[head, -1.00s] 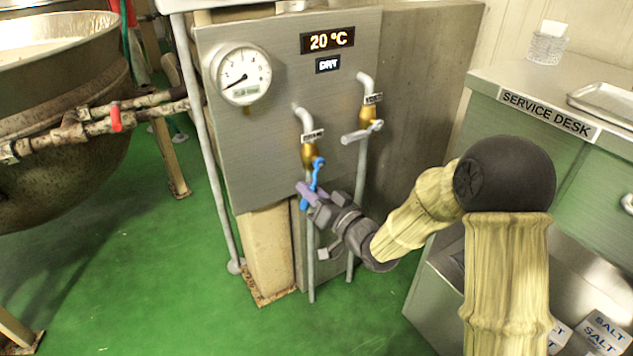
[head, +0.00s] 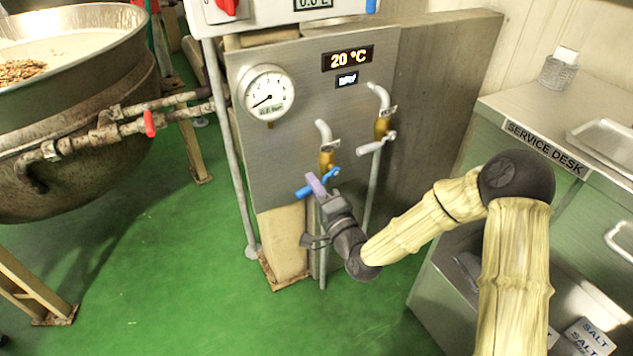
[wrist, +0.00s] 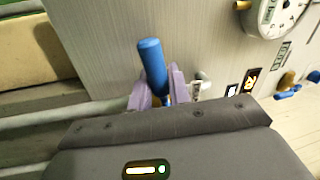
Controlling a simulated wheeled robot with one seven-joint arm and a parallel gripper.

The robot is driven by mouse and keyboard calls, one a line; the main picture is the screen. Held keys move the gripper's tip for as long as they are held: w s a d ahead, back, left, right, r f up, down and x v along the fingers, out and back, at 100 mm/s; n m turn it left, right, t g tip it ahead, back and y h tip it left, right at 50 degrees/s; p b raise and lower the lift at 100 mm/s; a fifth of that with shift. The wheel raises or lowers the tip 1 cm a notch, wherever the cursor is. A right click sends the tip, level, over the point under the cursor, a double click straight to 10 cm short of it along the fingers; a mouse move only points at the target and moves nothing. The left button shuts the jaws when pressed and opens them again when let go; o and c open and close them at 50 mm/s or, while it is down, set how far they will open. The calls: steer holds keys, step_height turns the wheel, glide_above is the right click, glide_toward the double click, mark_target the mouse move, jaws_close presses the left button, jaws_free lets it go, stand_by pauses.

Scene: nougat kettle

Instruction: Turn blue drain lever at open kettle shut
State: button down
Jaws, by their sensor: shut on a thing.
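The blue drain lever (head: 332,174) is on the brass valve (head: 326,159) at the lower front of the steel panel. It lies slanted near level, its free end (head: 303,192) low on the left. My gripper (head: 315,184) has its purple fingers around the lever's arm. In the wrist view the lever (wrist: 151,62) stands up between the two purple fingertips (wrist: 158,91) and sticks out past them. The fingers hide its middle. The open kettle (head: 75,75) stands at the left, with brown pieces inside.
A second brass valve (head: 382,127) with a grey lever is just right of the held one. A gauge (head: 267,92) and a 20 °C display (head: 347,58) are above. The service desk (head: 545,148) stands at right. The green floor (head: 160,270) is clear.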

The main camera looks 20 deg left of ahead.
steer(key=shift+r+m+p, duration=0.5)
steer(key=shift+m+p, duration=0.15)
steer(key=shift+m, duration=0.45)
steer(key=c, duration=1.4)
jaws_free()
steer(key=shift+o, duration=0.2)
steer(key=shift+d, duration=0.1)
